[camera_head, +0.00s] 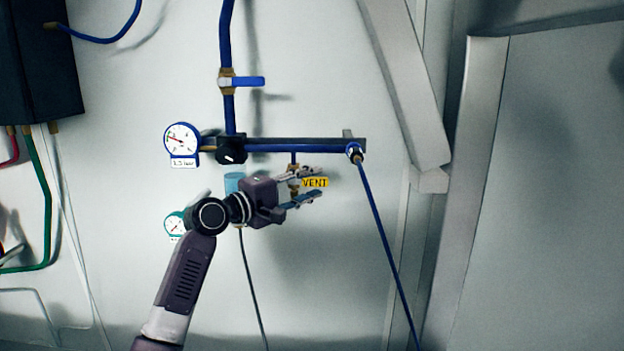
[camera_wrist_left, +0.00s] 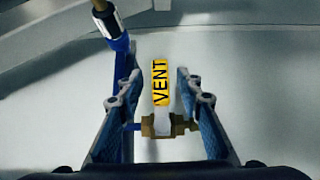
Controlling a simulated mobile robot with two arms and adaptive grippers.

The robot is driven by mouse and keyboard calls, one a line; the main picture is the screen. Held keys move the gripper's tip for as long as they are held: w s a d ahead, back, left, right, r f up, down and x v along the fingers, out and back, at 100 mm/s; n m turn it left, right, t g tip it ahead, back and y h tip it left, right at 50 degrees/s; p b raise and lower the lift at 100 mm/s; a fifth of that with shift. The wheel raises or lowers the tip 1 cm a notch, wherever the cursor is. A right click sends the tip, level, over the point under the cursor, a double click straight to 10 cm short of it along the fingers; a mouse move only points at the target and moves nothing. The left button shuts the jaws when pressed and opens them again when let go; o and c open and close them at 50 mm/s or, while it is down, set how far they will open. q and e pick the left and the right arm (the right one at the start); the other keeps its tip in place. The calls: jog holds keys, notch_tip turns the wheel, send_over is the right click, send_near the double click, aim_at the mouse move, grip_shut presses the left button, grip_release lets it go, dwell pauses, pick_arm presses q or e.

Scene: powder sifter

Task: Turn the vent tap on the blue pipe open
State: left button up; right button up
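The vent tap has a brass body (camera_wrist_left: 155,126) with a pale lever-like part on it and a yellow VENT tag (camera_wrist_left: 161,82) beyond. In the head view the VENT tag (camera_head: 315,182) shows below the horizontal blue pipe (camera_head: 300,148), and the tap is partly hidden by my gripper. My left gripper (camera_head: 307,187) reaches in from the left. In the left wrist view my left gripper (camera_wrist_left: 160,100) is open, with one finger on each side of the tap and tag. Gaps show between the fingers and the tag. My right gripper is not in view.
A blue-handled valve (camera_head: 240,81) sits on the vertical blue pipe above. A blue-rimmed gauge (camera_head: 182,139) and black knob (camera_head: 231,150) are at the pipe's left. A thin blue hose (camera_head: 383,225) hangs right of the tap. Metal beams (camera_head: 408,90) stand farther right.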

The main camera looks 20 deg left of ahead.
pick_arm(q)
jog(key=shift+w+d, duration=0.1)
jog(key=shift+w, duration=0.15)
grip_shut()
dwell(0.3)
